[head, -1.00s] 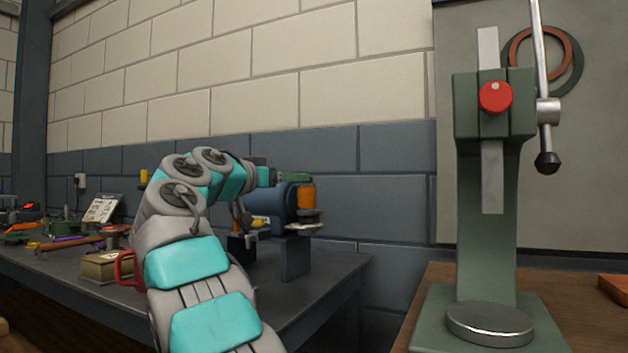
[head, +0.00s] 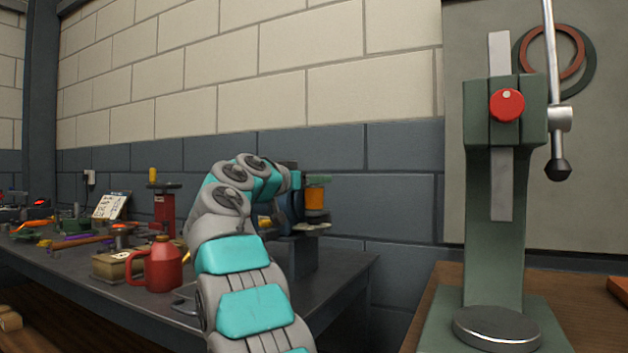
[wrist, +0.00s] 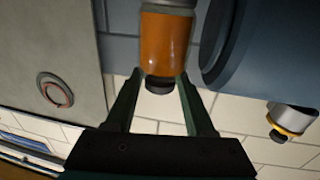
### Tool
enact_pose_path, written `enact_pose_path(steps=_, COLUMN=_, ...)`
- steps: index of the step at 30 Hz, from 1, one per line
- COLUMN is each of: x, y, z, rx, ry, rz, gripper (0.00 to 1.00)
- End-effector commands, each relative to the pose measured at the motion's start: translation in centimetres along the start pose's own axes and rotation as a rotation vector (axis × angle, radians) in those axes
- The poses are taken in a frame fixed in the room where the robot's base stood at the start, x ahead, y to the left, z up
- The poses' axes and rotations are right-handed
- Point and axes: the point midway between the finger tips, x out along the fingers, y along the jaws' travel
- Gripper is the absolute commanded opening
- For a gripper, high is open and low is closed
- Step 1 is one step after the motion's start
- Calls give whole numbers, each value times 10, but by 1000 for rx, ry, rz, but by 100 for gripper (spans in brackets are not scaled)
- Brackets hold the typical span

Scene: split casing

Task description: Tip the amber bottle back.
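The amber bottle (head: 315,199) is at the right end of the back bench, beside a blue round machine. It looks about upright in the head view, with a grey band at its lower end. Whether the tips touch the bottle is unclear. In the head view my arm hides most of the gripper.
The blue machine (wrist: 262,40) is close beside my gripper. A pale plate (head: 311,227) is under the bottle. A red can (head: 160,265) and a box (head: 118,266) stand left of my arm. A green press (head: 495,220) stands on the wooden bench at right.

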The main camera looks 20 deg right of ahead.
Motion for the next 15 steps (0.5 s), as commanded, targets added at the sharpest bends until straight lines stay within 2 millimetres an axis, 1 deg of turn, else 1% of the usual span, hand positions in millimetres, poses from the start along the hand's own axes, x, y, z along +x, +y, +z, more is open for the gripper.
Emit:
enact_pose_path(steps=1, x=0, y=0, z=0, rx=0, ry=0, rz=0, gripper=47)
enact_pose_path(steps=2, x=0, y=0, z=0, rx=0, ry=0, rz=0, gripper=44)
enact_pose_path(steps=13, x=0, y=0, z=0, rx=0, ry=0, rz=0, gripper=2)
enact_pose_path(steps=14, x=0, y=0, z=0, rx=0, ry=0, rz=0, gripper=0)
enact_pose_path(steps=15, x=0, y=0, z=0, rx=0, ry=0, rz=0, gripper=0)
